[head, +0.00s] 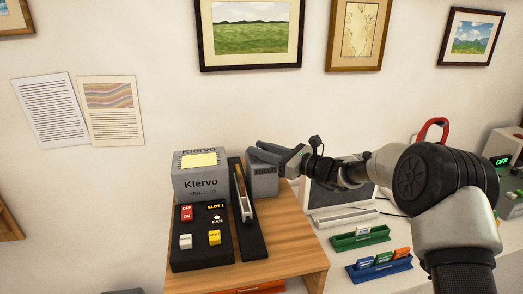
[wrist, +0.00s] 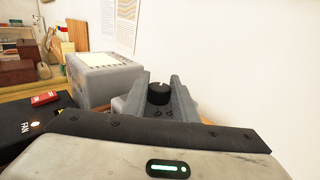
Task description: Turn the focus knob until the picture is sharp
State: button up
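The focus unit (head: 265,180) is a grey box labelled FOCUS, standing on the wooden cabinet right of the Klervo box. Its black round knob (wrist: 159,94), with a pale mark near the top, shows in the wrist view. My gripper (head: 262,152) reaches in from the right over this box. In the wrist view my gripper (wrist: 157,88) is open, one finger on each side of the knob with gaps between. The knob is hidden in the head view. The Klervo box (head: 200,183) has a pale yellow lit panel on top. I cannot make out a focused picture in either view.
Green (head: 360,238) and blue (head: 380,268) slide racks sit on the right. The wall is close behind.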

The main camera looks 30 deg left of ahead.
jog(key=shift+f+t+b, duration=0.1)
jog(key=shift+t+b, duration=0.3)
jog(key=shift+b, duration=0.2)
jog(key=shift+c, duration=0.3)
jog(key=m+t+b, duration=0.1)
jog(key=b, duration=0.1)
jog(key=m+t+b, duration=0.1)
jog(key=shift+f+t+h+b, duration=0.3)
jog(key=shift+h+b, duration=0.05)
jog(key=shift+h, duration=0.05)
jog(key=m+t+h+b, duration=0.1)
jog(key=m+t+b, duration=0.1)
jog(key=b, duration=0.3)
jog(key=shift+s+f+t, duration=0.1)
jog(key=shift+t, duration=0.2)
jog(key=m+t+h+b, duration=0.1)
jog(key=t+b, duration=0.1)
jog(key=b, duration=0.3)
jog(key=shift+m+b, duration=0.3)
jog(key=shift+r+t+h+b, duration=0.2)
jog(key=shift+t+h+b, duration=0.1)
jog(key=shift+t+b, duration=0.15)
jog(key=shift+r+m+b, duration=0.2)
jog(key=shift+m+b, duration=0.2)
jog(key=shift+r, duration=0.1)
jog(key=o, duration=1.1)
jog(key=shift+c, duration=0.2)
jog(key=shift+d, duration=0.1)
